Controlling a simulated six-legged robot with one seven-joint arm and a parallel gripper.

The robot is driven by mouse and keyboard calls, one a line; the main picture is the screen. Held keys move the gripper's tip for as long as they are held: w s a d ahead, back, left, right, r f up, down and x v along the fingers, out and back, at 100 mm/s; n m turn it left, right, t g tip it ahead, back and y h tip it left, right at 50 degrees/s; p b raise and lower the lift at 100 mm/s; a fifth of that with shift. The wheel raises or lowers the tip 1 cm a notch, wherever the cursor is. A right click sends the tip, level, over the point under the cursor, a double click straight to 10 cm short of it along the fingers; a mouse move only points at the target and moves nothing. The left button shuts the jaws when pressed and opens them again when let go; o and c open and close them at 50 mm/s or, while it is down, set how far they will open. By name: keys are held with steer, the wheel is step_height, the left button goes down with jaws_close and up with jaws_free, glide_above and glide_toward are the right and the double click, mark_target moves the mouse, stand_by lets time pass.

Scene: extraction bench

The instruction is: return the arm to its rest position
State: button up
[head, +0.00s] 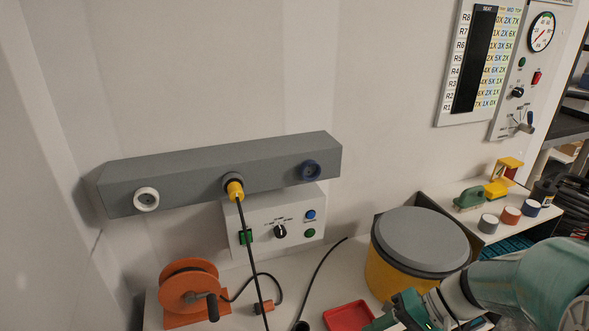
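My arm comes in from the lower right of the head view. My gripper (398,314) is at the bottom edge, in front of the yellow bucket with a grey lid (418,238) and just right of a red tray (348,316). Its fingertips are cut off or too unclear to show whether it is open or shut, and I cannot see anything held in it.
A grey bar (270,180) on the wall has white, yellow and blue ports; a black hose hangs from the yellow one. A control box (282,222) sits below. An orange reel (190,290) stands left. Small coloured parts (508,216) lie on the right shelf.

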steer(key=s+r+n+t+h, duration=0.1)
steer(key=s+r+t+h, duration=0.1)
steer(key=r+h, duration=0.3)
steer(key=s+a+r+n+t+h, duration=0.1)
steer(key=s+r+t+h, duration=0.1)
steer(key=r, duration=0.5)
steer(key=t+h, duration=0.1)
steer(key=h, duration=0.1)
steer(key=shift+s+a+t+h, duration=0.15)
steer(key=shift+s+t+h, duration=0.05)
steer(key=shift+t+h, duration=0.2)
